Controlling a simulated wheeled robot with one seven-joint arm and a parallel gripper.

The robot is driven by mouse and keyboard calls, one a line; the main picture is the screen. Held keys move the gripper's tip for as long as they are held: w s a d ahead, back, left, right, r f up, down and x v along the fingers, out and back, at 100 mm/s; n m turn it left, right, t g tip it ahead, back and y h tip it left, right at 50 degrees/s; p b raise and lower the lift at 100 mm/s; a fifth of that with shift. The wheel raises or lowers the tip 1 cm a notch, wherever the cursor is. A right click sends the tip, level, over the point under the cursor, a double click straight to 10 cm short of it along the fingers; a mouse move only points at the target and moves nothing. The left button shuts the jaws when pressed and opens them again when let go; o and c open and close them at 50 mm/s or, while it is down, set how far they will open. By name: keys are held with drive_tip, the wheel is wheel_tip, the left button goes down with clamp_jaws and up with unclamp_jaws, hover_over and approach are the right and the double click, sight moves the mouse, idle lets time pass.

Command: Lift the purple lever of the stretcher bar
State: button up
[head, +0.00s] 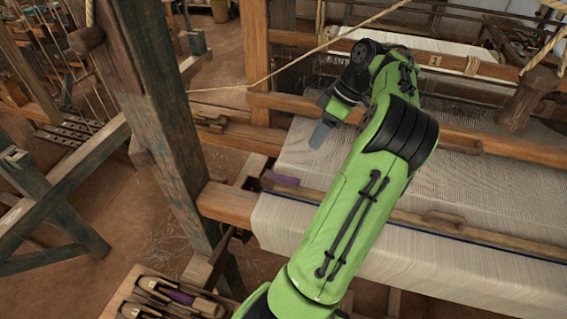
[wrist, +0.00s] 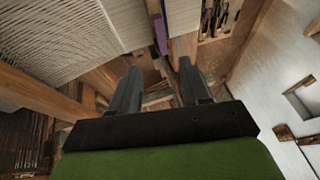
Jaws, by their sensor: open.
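The purple lever (head: 281,179) is a small flat piece at the left edge of the pale cloth in the head view. In the wrist view the purple lever (wrist: 160,35) shows beyond my fingertips, near the top middle, along the cloth's edge. A wooden bar, seemingly the stretcher bar (head: 480,233), lies across the cloth; my arm hides its middle. My gripper (head: 321,135) is above the cloth, up and right of the lever in the head view. In the wrist view my gripper (wrist: 158,70) is open, its two fingers apart with nothing between them. It appears clear of the lever.
A thick dark wooden post (head: 167,150) stands left of the lever. A wooden beam (head: 228,204) runs beside the cloth (head: 300,222). A rope (head: 290,68) crosses behind my gripper. An open box with shuttles (head: 172,298) is at the lower left.

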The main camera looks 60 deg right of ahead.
sight(289, 178)
drive_tip(key=b+x, duration=0.6)
drive_tip(key=x, duration=1)
drive_tip(key=shift+d, duration=0.1)
drive_tip(key=shift+r, duration=0.1)
drive_tip(key=shift+c, duration=0.2)
clamp_jaws()
